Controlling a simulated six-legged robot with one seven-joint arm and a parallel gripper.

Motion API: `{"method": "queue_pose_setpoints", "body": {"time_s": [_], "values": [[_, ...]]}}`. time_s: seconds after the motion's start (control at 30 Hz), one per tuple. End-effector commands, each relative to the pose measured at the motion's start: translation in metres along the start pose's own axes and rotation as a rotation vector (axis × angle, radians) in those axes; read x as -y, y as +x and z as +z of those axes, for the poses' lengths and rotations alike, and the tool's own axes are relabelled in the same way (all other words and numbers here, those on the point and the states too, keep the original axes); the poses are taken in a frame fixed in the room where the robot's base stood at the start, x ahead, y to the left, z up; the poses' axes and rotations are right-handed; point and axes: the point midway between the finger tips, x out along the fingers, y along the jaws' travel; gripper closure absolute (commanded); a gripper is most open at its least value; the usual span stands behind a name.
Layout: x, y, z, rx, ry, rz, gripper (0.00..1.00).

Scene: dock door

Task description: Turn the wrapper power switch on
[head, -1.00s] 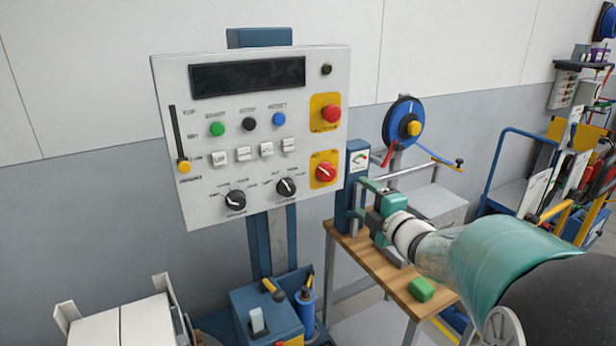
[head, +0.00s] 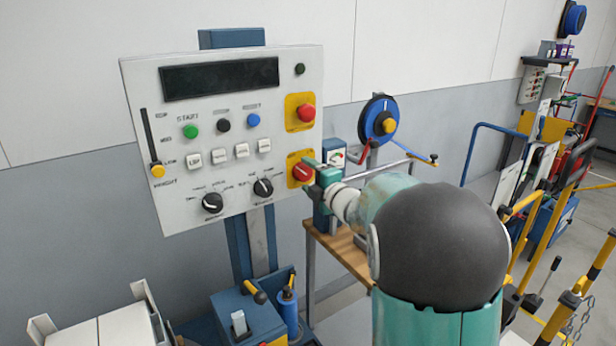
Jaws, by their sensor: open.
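The wrapper control panel (head: 180,130) is a light grey board on a blue post, facing me. A red rotary switch (head: 302,173) on a yellow plate sits at its lower right; this looks like the power switch. My gripper (head: 312,176) is open at this switch, with one green finger above it near the plate's upper right corner. The other finger is lower right of the knob. I cannot tell whether the fingers touch the knob. The knob's right side and its pointer are partly hidden. A small dark lamp (head: 299,69) is at the panel's top right.
A red mushroom button (head: 306,113) on a yellow plate is just above the switch. Two black selector knobs, one of them (head: 263,187) close by, lie to the left. A blue reel (head: 379,120) and a wooden bench (head: 340,250) are behind my arm.

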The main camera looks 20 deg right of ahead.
Motion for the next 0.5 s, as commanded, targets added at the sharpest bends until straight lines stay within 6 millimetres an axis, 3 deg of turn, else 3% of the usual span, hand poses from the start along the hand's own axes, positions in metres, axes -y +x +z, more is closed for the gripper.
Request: {"method": "queue_pose_setpoints", "body": {"time_s": [0.37,0.5], "values": [[-0.0001,0.008,-0.0003,0.0,0.001,0.001,0.35],[-0.0001,0.0078,-0.0002,0.0,0.001,0.001,0.63]]}}
